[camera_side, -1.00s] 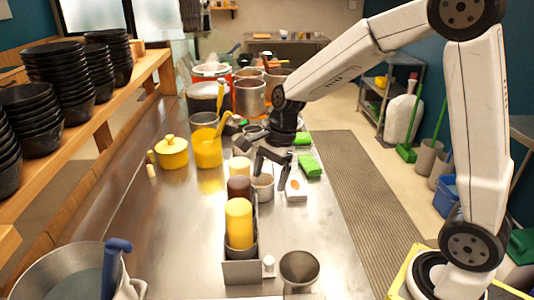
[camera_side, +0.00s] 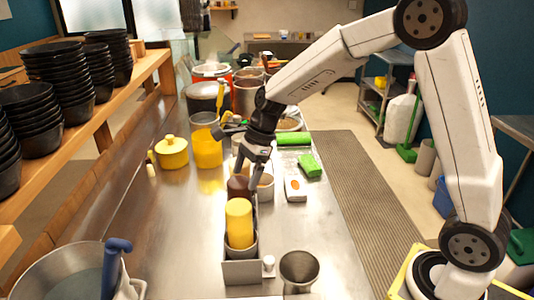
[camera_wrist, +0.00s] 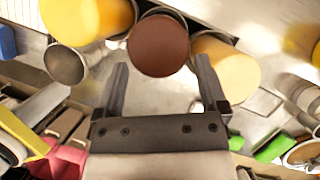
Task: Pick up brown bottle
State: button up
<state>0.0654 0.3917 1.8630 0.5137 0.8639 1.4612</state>
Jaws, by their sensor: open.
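The brown bottle (camera_side: 238,187) stands in a narrow metal holder (camera_side: 241,271), behind a yellow bottle (camera_side: 239,222) in the side view. In the wrist view the round brown end of the bottle (camera_wrist: 158,46) lies just beyond and between my fingertips. My gripper (camera_side: 249,178) is open above and around the top of the brown bottle, its fingers partly hiding it. It also shows in the wrist view (camera_wrist: 160,65), with nothing held. I cannot tell whether a finger touches the bottle. A paler yellow bottle (camera_wrist: 226,62) is on its other side in the wrist view.
A metal cup (camera_side: 299,270) stands at the front right of the holder. A small cup (camera_side: 265,187) and a white box (camera_side: 295,189) are close to its right. A yellow pot (camera_side: 171,153) and a yellow container (camera_side: 207,146) stand behind left.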

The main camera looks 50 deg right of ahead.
aim_at(240, 191)
jog(key=shift+f, duration=0.15)
jog(key=shift+x, duration=2.5)
jog(key=c, duration=0.3)
